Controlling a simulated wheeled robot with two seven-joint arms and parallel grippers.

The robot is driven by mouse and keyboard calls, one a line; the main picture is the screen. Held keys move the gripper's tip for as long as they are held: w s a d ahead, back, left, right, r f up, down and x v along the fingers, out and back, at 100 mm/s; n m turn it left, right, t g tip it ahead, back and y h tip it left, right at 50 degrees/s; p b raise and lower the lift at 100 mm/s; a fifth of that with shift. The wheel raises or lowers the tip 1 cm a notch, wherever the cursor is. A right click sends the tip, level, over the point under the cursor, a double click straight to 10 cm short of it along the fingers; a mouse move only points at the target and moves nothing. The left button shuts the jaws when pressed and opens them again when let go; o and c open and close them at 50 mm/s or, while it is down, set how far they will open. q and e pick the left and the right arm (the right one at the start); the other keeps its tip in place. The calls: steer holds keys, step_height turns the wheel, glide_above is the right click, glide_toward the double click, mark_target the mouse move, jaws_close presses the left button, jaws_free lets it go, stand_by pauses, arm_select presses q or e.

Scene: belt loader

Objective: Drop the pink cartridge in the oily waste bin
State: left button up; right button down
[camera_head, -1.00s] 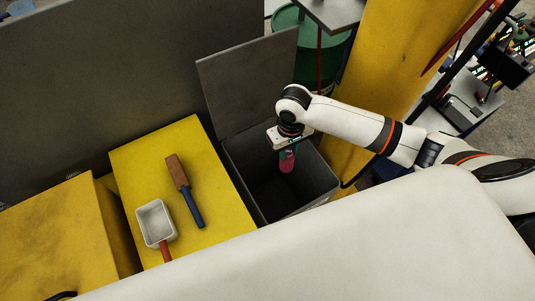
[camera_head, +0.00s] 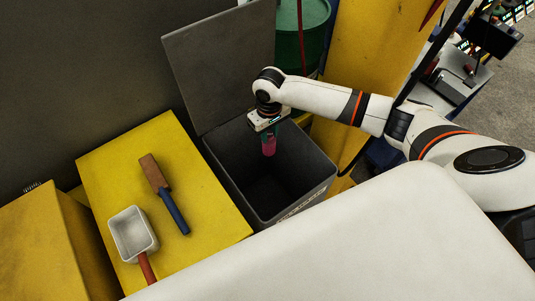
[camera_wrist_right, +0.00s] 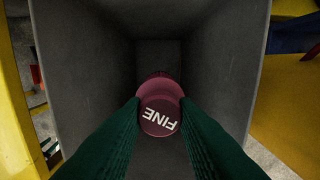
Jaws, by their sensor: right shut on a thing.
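The pink cartridge (camera_head: 268,146) hangs from my right gripper (camera_head: 267,131) over the open mouth of the dark grey bin (camera_head: 321,178). The bin's lid (camera_head: 220,65) stands open at the back. The label on the bin's front is partly hidden. My left gripper is not in view.
A yellow block (camera_head: 110,165) left of the bin carries a brush with a blue handle (camera_head: 172,211) and a white scoop (camera_head: 131,234). A green drum (camera_head: 302,40) and a yellow post (camera_head: 370,45) stand behind and right of the bin.

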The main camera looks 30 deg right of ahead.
steer(key=shift+f, duration=0.4)
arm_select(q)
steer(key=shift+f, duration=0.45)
arm_select(e)
steer(key=c, duration=1.1)
jaws_free()
steer(key=shift+r, duration=0.1)
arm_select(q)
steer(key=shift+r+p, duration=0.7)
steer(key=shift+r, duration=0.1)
arm_select(e)
step_height(320, 180, up, 12)
